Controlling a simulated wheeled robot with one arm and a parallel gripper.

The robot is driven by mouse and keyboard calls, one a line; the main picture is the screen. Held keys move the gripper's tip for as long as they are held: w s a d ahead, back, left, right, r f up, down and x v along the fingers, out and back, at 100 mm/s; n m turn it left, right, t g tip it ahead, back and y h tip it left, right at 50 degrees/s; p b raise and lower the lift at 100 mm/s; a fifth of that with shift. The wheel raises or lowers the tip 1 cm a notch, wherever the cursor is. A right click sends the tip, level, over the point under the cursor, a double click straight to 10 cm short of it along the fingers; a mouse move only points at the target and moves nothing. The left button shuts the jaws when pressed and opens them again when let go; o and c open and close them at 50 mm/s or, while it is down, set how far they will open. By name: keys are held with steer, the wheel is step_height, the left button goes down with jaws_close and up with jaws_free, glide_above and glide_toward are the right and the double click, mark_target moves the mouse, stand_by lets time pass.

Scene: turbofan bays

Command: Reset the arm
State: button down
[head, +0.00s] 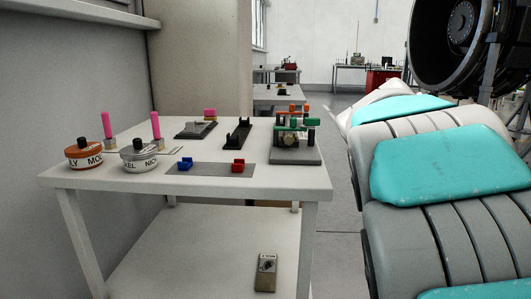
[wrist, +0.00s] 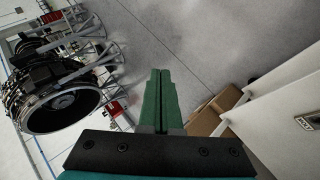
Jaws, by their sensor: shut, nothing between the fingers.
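My gripper (wrist: 158,100) shows in the wrist view as two green fingers on a dark mount. The fingers are closed together and hold nothing. They point out over bare grey floor.
A white table (head: 130,180) at left carries tins, pink-handled tools, blue and red clips and a fixture (head: 296,150). A turbofan engine (wrist: 62,95) and cardboard boxes (wrist: 208,122) flank my gripper. Open floor (head: 335,235) lies between table and covers.

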steer(key=s+a+f+m+g+y, duration=0.1)
steer(key=s+a+f+g+y, duration=0.1)
steer(key=s+a+f, duration=0.4)
steer(key=s+a+f+g+y, duration=0.3)
steer(key=s+a+f, duration=0.4)
steer(key=s, duration=1)
steer(key=s+a+f+m+g+y, duration=0.1)
steer(key=s+a+f+g+y, duration=0.1)
steer(key=s+a+f, duration=0.5)
steer(key=s+f+y, duration=0.1)
steer(key=s+f, duration=0.2)
steer(key=s, duration=0.2)
steer(key=shift+s+a+f+m+g, duration=0.15)
steer(key=shift+s+f+m+g, duration=0.1)
steer(key=shift+f+m+g, duration=0.1)
steer(key=shift+w, duration=0.1)
